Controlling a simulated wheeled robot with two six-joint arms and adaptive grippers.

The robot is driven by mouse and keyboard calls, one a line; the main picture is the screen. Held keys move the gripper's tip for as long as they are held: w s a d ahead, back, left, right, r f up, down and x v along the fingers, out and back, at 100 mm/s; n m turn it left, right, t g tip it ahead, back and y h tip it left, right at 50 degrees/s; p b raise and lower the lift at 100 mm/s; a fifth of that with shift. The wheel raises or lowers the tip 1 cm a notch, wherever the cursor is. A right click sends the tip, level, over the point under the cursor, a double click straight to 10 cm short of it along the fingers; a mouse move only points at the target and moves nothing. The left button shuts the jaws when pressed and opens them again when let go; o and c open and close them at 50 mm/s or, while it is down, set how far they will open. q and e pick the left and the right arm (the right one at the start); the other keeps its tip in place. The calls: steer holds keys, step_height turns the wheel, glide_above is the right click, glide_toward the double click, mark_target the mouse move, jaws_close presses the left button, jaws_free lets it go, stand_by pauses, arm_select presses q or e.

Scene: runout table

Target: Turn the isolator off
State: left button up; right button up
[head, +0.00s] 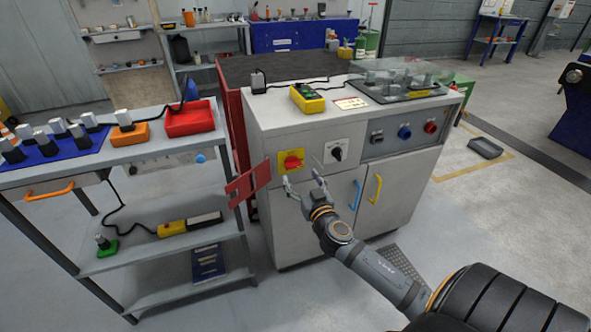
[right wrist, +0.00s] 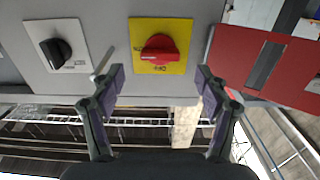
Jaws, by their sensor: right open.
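The isolator is a red rotary knob (head: 292,161) on a yellow plate, on the front of the light grey cabinet (head: 283,225). In the right wrist view the red knob (right wrist: 160,48) shows upper middle, its grip lying roughly sideways; the plate's small lettering is not clearly readable. My right gripper (head: 305,188) is open and empty in front of the cabinet, just below the knob in the head view. In the right wrist view its fingertips (right wrist: 160,82) are spread, with the knob beyond and between them, apart from both. My left gripper is not in view.
A black rotary switch (head: 337,153) on a white plate sits right of the isolator. A red flap (head: 248,184) stands out at its left. A shelf rack (head: 168,147) stands further left. Blue (head: 356,195) and yellow (head: 378,189) door handles are below right.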

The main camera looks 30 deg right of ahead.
mark_target(295, 167)
steer(key=x, duration=0.5)
steer(key=shift+w+p, duration=0.2)
steer(key=shift+p, duration=0.15)
steer(key=c, duration=1.2)
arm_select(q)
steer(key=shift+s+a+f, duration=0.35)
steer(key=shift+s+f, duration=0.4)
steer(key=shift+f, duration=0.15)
